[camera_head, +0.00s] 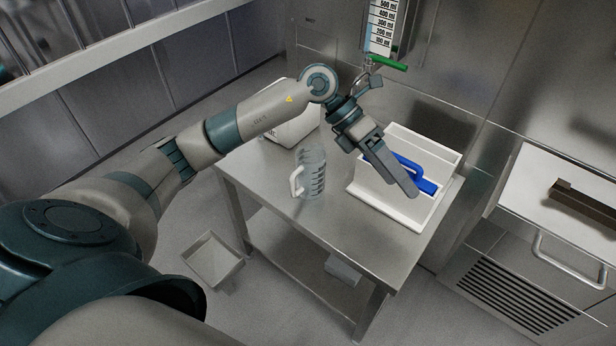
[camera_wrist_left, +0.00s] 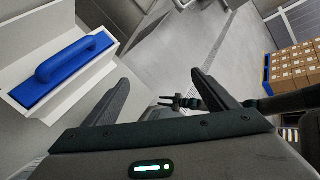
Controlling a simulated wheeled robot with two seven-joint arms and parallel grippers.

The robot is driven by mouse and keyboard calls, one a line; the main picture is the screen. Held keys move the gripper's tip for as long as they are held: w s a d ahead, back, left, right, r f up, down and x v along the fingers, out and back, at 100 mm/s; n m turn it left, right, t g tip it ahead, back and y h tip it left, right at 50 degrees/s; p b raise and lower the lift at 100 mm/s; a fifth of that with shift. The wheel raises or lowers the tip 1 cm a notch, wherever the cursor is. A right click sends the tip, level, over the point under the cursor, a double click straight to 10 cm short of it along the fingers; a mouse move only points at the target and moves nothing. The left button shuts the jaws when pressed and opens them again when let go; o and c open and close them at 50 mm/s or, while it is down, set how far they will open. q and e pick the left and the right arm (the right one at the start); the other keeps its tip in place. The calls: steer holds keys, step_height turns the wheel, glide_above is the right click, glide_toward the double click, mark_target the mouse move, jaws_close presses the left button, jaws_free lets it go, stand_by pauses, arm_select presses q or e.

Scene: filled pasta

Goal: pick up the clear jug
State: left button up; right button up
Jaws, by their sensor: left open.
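The clear jug (camera_head: 312,170) stands upright on the steel table, with its white handle on the left and dark markings on its side. My left gripper (camera_head: 402,185) is open and empty, to the right of the jug and apart from it, over the white bin with the blue-handled piece. In the left wrist view the two fingers of my left gripper (camera_wrist_left: 165,90) are spread with nothing between them. The jug does not show there. A small dark gripper shape (camera_wrist_left: 190,102) between the fingers appears to be my right gripper; its jaws are too small to judge.
The white bin (camera_head: 378,195) holds a blue-handled piece (camera_head: 426,186) on the steel table (camera_head: 270,205). A pale container (camera_head: 290,125) stands behind the jug. A measuring dispenser (camera_head: 384,28) with a green lever hangs on the wall. Stacked boxes (camera_wrist_left: 295,70) show far off.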

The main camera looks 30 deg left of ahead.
arm_select(q)
steer(key=w+a+f+y, duration=0.1)
steer(key=a+y, duration=0.1)
steer(key=a, duration=0.3)
steer(key=w+a+y, duration=0.2)
steer(key=a+y, duration=0.1)
steer(key=a, duration=0.3)
step_height(320, 180, up, 3)
steer(key=n+y, duration=0.2)
steer(key=y, duration=0.3)
glide_above(305, 157)
steer(key=s+d, duration=0.2)
steer(key=s, duration=0.1)
steer(key=shift+a, duration=0.2)
step_height(305, 157, down, 12)
steer(key=p, duration=0.3)
steer(key=shift+f, duration=0.1)
arm_select(e)
steer(key=s+d+f+g, duration=0.1)
steer(key=s+d, duration=0.1)
steer(key=s, duration=0.3)
steer(key=s+d+f+g+h, duration=0.1)
steer(key=s+d+g, duration=0.1)
steer(key=s, duration=0.4)
steer(key=shift+d+f, duration=0.2)
steer(key=shift+d, duration=0.05)
arm_select(q)
steer(key=shift+d, duration=0.1)
